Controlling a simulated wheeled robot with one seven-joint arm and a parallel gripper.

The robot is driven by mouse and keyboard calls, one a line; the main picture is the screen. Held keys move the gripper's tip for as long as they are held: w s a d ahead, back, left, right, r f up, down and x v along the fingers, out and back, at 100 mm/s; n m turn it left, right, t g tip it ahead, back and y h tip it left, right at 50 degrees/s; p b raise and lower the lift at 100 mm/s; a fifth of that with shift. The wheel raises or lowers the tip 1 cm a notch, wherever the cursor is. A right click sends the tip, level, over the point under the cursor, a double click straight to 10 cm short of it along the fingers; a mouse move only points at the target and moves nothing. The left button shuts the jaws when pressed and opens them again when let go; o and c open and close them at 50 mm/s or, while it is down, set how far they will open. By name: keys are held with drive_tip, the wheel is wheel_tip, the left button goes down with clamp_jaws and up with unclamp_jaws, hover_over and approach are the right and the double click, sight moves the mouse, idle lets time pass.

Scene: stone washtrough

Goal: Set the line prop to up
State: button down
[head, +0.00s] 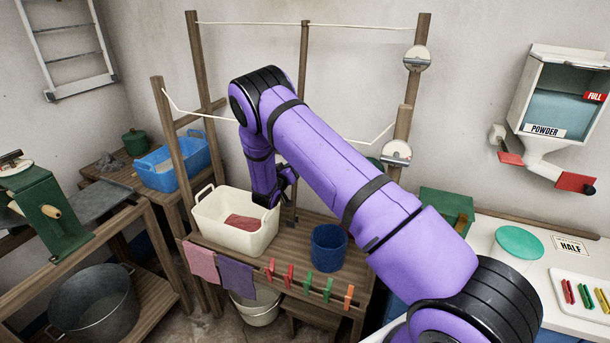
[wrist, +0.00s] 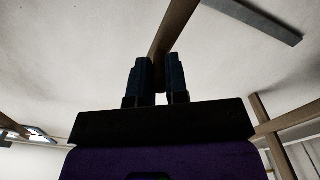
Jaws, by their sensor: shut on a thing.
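My gripper (head: 288,180) is low behind my purple arm in the head view, above the wooden bench between the cream basin and the blue bucket. In the wrist view, my gripper (wrist: 159,78) is shut on a wooden bar (wrist: 178,28), which appears to be the line prop. The bar runs up and to the right from between the fingers. My arm hides most of the held part in the head view. An upright wooden post (head: 303,50) meets the back line behind my arm; I cannot tell whether it is the same piece. The front line (head: 205,115) sags from its left post.
A cream basin (head: 212,225) with a reddish cloth and a blue bucket (head: 329,247) stand on the bench. Cloths and several pegs hang at its front edge. A blue tub (head: 172,166) is at left, a powder dispenser (head: 560,100) at right.

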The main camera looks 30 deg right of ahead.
drive_tip(key=shift+w+a+r+n, duration=0.1)
drive_tip(key=shift+w+a+n, duration=0.5)
drive_tip(key=shift+w+a, duration=0.45)
drive_tip(key=shift+w, duration=0.1)
drive_tip(key=c, duration=1.1)
unclamp_jaws()
drive_tip(key=shift+w, duration=0.1)
drive_tip(key=v, duration=1)
drive_tip(key=shift+s+a, duration=0.25)
drive_tip(key=shift+s, duration=0.05)
